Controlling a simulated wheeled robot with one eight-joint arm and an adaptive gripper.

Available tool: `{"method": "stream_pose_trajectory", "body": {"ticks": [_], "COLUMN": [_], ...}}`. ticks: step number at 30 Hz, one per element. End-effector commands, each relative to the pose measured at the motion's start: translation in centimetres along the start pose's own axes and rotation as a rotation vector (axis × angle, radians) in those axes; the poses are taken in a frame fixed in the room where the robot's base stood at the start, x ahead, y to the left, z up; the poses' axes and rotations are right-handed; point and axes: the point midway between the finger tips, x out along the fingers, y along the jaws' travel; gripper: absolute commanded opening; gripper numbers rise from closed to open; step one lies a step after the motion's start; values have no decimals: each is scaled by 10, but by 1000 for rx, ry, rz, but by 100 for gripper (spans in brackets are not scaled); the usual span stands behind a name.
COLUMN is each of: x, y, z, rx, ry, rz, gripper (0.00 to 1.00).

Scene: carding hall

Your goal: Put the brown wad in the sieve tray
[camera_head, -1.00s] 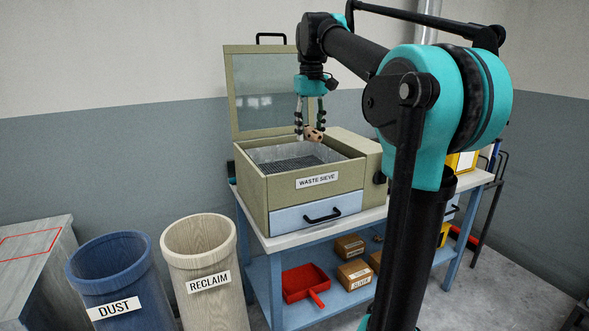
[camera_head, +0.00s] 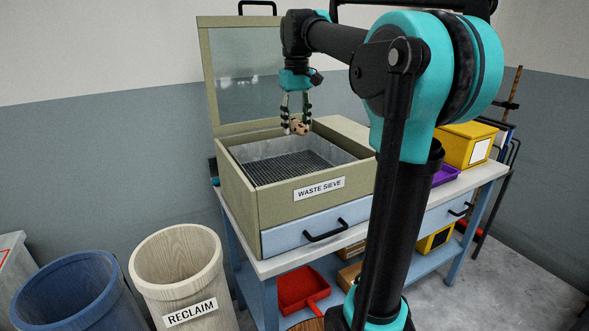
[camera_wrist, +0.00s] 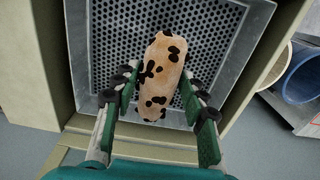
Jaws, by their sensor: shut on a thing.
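The brown wad (camera_head: 299,127) is a tan roll with dark blotches. My gripper (camera_head: 296,122) is shut on it and holds it above the waste sieve. In the wrist view the wad (camera_wrist: 160,75) lies lengthwise between the fingers (camera_wrist: 158,105), with the perforated floor of the sieve tray below it. The sieve tray (camera_head: 285,172) is a grey metal well with a dark mesh floor, set in the beige box labelled WASTE SIEVE; its lid (camera_head: 240,75) stands open behind. The wad is apart from the tray floor.
A RECLAIM bin (camera_head: 180,285) and a blue bin (camera_head: 75,300) stand at the lower left. A yellow box (camera_head: 466,146) and a purple tray (camera_head: 446,174) are on the bench (camera_head: 290,260) at the right. A red dustpan (camera_head: 300,288) lies on the lower shelf.

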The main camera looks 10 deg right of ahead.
Motion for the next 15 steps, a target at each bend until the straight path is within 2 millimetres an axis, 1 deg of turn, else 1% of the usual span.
{"method": "stream_pose_trajectory", "body": {"ticks": [1,9,12,15], "x": [14,78,96,106], "y": [0,0,0,0], "z": [0,0,0,0], "rx": [0,0,0,0], "ry": [0,0,0,0], "rz": [0,0,0,0], "gripper": [14,14,14,14]}}
